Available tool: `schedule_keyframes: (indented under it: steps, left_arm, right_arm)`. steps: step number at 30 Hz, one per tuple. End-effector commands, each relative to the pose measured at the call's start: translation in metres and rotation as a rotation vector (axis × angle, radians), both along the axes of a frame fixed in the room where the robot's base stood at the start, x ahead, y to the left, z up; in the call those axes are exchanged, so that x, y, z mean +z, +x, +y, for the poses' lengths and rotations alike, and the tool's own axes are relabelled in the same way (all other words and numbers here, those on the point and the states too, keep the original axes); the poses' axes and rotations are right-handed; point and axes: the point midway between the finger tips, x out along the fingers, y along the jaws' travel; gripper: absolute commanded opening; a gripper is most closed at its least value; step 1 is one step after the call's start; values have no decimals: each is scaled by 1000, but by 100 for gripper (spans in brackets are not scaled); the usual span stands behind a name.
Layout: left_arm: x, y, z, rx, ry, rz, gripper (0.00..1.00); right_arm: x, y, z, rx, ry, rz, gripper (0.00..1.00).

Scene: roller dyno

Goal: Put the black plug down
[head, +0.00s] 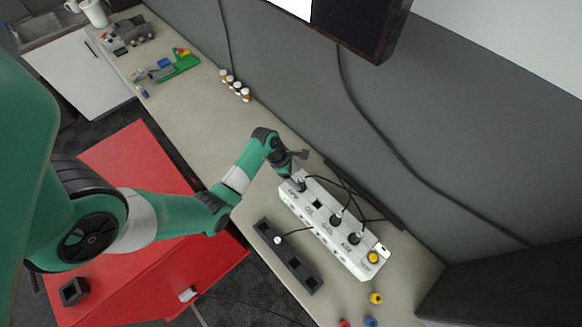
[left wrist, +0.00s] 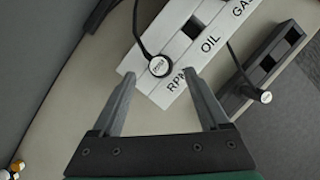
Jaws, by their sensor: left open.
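A long white panel (head: 325,232) with printed labels lies on the bench, and its RPM end shows in the left wrist view (left wrist: 205,45). A black plug with a round pale top (left wrist: 157,67) sits at the RPM end, its black cable rising from it. My left gripper (head: 296,166) is over that end of the panel. In the left wrist view my open gripper (left wrist: 158,77) has its fingertips on either side of the plug, with gaps to it. Other black plugs (head: 336,218) (head: 355,238) stand farther along the panel. My right gripper is in neither view.
A black slotted holder (head: 302,275) lies beside the panel with a cabled plug (head: 277,240) in or on it. Loose yellow (head: 376,298), blue (head: 371,322) and red caps lie near the front. Small bottles (head: 235,86) stand by the wall.

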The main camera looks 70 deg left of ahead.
Motion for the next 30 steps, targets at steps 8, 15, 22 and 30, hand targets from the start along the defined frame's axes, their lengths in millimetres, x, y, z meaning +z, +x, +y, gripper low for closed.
schedule_keyframes:
  steps: [8,15,22,30]
  left_arm:
    - [52,-20,7,0,1,-1,78]
    - [59,-24,7,0,-1,0,78]
    - [58,-23,7,0,-1,-1,78]
    - [143,77,-9,-8,-9,-409,78]
  right_arm:
    - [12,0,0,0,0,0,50]
    - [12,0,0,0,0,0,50]
    - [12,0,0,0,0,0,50]
    - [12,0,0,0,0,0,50]
